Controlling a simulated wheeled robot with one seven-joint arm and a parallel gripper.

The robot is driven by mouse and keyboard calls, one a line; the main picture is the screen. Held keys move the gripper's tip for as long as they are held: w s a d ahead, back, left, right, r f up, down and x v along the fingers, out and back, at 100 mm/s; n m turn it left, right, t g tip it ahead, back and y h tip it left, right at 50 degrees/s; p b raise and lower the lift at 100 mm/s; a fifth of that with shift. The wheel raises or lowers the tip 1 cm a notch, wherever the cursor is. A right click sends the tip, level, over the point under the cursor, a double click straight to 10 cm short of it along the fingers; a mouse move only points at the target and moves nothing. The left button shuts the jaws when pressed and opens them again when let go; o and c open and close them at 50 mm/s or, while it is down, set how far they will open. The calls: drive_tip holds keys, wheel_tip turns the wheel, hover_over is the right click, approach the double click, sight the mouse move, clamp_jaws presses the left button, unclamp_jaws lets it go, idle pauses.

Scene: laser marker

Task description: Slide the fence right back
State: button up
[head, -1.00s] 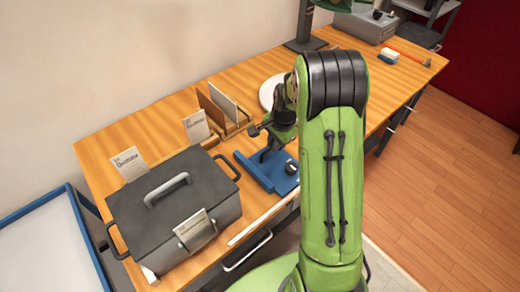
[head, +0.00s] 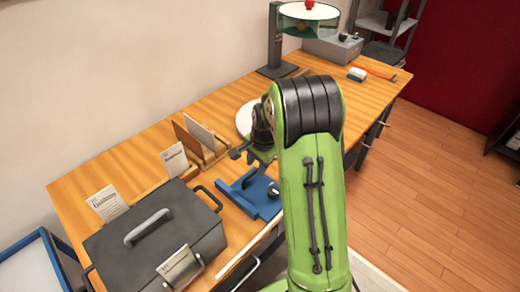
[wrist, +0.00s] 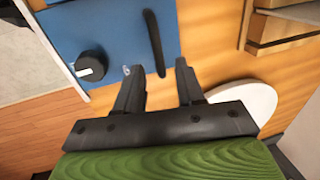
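A blue fixture plate (head: 262,205) lies on the wooden bench near its front edge, with a raised blue bar, apparently the fence (head: 238,201), along its left side. A black knob (head: 273,189) stands on the plate. In the wrist view the blue plate (wrist: 118,28) fills the upper middle, with the knob (wrist: 90,66) and a dark elongated slot or strip (wrist: 154,42). I cannot make out the fence there. My gripper (wrist: 158,82) is open and empty, its fingers apart near the plate's edge. In the head view my arm partly hides it.
A dark grey lidded box (head: 155,235) with handles stands left of the plate. A wooden rack (head: 205,158) holding upright panels is behind it. A white round disc (head: 246,118) lies beyond my gripper. A post-mounted green-rimmed device (head: 276,45) stands at the back.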

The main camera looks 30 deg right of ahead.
wheel_tip(320, 180, up, 13)
drive_tip(key=s+p, duration=0.2)
drive_tip(key=shift+s+d+r, duration=0.2)
drive_tip(key=shift+s+d, duration=0.1)
drive_tip(key=shift+d, duration=0.1)
drive_tip(key=s+a+r+n+t, duration=0.2)
drive_tip(key=s+a+r+n, duration=0.55)
drive_tip(key=s, duration=0.25)
drive_tip(key=s+a+n, duration=0.2)
drive_tip(key=s+n, duration=0.1)
drive_tip(key=s, duration=0.3)
drive_tip(key=s+a+n+t, duration=0.1)
drive_tip(key=s+a+n, duration=0.1)
drive_tip(key=s+n, duration=0.2)
drive_tip(key=s+f, duration=0.1)
drive_tip(key=s, duration=0.1)
drive_tip(key=shift+s+a+t+h, duration=0.2)
drive_tip(key=shift+s+t+h, duration=0.1)
drive_tip(key=shift+s, duration=0.1)
